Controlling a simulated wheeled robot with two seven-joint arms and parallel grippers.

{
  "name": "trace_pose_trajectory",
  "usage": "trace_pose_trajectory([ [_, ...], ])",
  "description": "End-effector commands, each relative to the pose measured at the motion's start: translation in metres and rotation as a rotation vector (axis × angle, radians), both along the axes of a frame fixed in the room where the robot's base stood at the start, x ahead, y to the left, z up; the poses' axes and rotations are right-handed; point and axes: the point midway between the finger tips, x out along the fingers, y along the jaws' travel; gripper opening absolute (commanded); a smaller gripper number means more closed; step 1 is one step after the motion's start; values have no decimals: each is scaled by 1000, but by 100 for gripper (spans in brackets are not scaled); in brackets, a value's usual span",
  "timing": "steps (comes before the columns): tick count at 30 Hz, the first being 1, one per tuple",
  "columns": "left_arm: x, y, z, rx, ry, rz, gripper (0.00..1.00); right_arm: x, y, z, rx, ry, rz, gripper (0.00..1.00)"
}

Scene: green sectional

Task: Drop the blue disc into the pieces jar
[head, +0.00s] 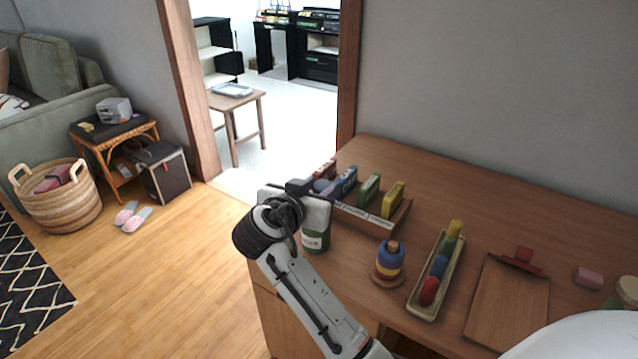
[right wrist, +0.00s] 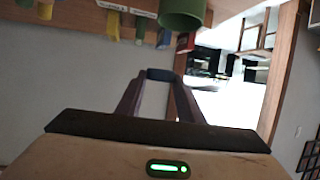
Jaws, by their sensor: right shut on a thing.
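My right gripper (head: 318,189) is over the far-left part of the wooden desk, near the green jar (head: 314,241). In the right wrist view its fingers (right wrist: 160,92) are shut on the blue disc (right wrist: 160,74), which looks dark at the fingertips. A blue rounded bit of the disc (head: 322,185) seems to show beyond the gripper in the head view. The jar has a pale label too small to read, and my gripper hides its top. The green jar (right wrist: 182,13) also shows at the top of the right wrist view, apart from the disc. My left gripper is not in view.
A sorting rack (head: 375,222) with coloured blocks stands just behind the jar. A ring stacker (head: 389,262), a long tray (head: 418,307) of coloured pieces and a clipboard-like board (head: 508,305) lie to the right. The desk's left edge is close to the jar.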

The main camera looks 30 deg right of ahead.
Motion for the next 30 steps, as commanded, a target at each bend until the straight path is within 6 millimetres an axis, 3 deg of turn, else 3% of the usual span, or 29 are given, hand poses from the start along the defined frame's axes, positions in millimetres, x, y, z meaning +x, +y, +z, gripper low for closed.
trace_pose_trajectory([
  [1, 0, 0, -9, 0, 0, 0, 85, 0, 0, -11, -1, 1, 0, 13],
  [6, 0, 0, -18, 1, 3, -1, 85, 0, 0, -24, 0, 0, 1, 13],
  [15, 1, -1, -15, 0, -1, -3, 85, 0, 0, -25, 0, 0, 1, 13],
  [16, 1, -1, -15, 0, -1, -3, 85, 0, 0, -25, 0, 0, 1, 39],
  [19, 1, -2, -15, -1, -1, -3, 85, 0, 0, -25, 1, 0, 1, 56],
  [30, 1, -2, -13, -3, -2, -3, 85, -1, 6, -22, 2, 1, 2, 56],
])
